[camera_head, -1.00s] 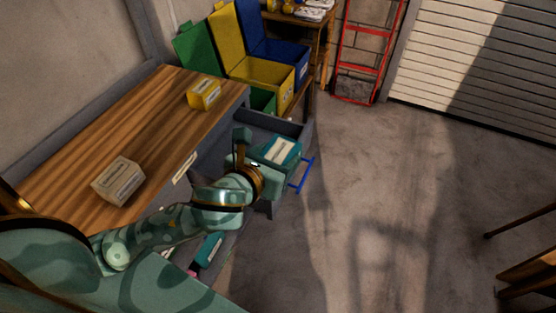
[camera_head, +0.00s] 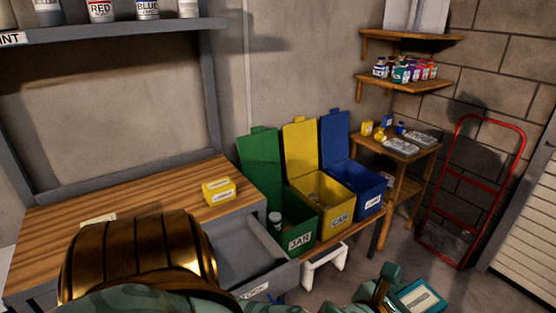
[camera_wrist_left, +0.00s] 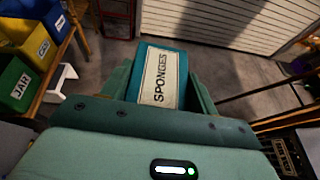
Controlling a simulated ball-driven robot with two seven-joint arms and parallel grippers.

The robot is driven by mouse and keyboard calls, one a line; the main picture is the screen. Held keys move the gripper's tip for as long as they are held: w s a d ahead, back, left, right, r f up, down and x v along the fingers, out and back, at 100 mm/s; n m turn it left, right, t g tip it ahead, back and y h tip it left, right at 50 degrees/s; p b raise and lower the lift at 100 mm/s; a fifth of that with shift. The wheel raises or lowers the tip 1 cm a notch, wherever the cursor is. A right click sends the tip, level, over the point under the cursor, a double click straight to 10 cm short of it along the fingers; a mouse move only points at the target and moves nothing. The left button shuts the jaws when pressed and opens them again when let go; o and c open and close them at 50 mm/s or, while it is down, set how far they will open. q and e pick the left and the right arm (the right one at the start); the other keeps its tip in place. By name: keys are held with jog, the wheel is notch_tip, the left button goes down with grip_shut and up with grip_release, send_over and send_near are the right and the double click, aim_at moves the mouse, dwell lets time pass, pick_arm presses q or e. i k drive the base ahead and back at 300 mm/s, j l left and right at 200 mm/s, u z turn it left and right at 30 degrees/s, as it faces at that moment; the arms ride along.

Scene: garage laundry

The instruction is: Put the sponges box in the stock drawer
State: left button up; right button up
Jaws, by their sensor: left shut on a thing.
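The sponges box, teal with a white label reading SPONGES, is in my left gripper (camera_wrist_left: 160,88). In the left wrist view the box (camera_wrist_left: 160,75) sits between both fingers. In the head view the box (camera_head: 421,298) shows at the bottom right, partly cut off by the frame edge, with my left gripper (camera_head: 390,291) beside it. The stock drawer (camera_head: 266,283) is pulled open under the workbench, and its visible inside looks empty. The box is to the right of the drawer, apart from it. My right gripper is not in view.
A yellow box (camera_head: 218,191) stands on the wooden workbench (camera_head: 150,192). Open green (camera_head: 298,236), yellow (camera_head: 335,207) and blue (camera_head: 368,192) bins stand behind the drawer. A white step-like stand (camera_head: 325,262) is beside it. A red hand truck (camera_head: 462,190) leans at the right wall.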

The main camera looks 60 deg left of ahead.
aim_at(218, 283)
jog(key=i+u, duration=0.3)
jog(key=i, duration=0.2)
jog(key=i+l+u, duration=0.1)
jog(key=i+u, duration=0.25)
jog(key=i, duration=0.2)
jog(key=i+l+u, duration=0.3)
jog(key=i, duration=0.2)
jog(key=i+u, duration=0.2)
jog(key=u, duration=0.3)
jog(key=i+u, duration=0.15)
jog(key=u, duration=0.3)
jog(key=i+l+u, duration=0.1)
jog(key=u, duration=0.4)
jog(key=i+l+u, duration=0.2)
jog(key=u, duration=0.25)
jog(key=i+l+u, duration=0.1)
jog(key=u, duration=0.4)
jog(key=i+l+u, duration=0.2)
jog(key=u, duration=0.25)
jog(key=i+l+u, duration=0.2)
jog(key=u, duration=0.2)
jog(key=i+l+u, duration=0.1)
jog(key=l+u, duration=0.65)
jog(key=u, duration=0.15)
jog(key=i, duration=0.05)
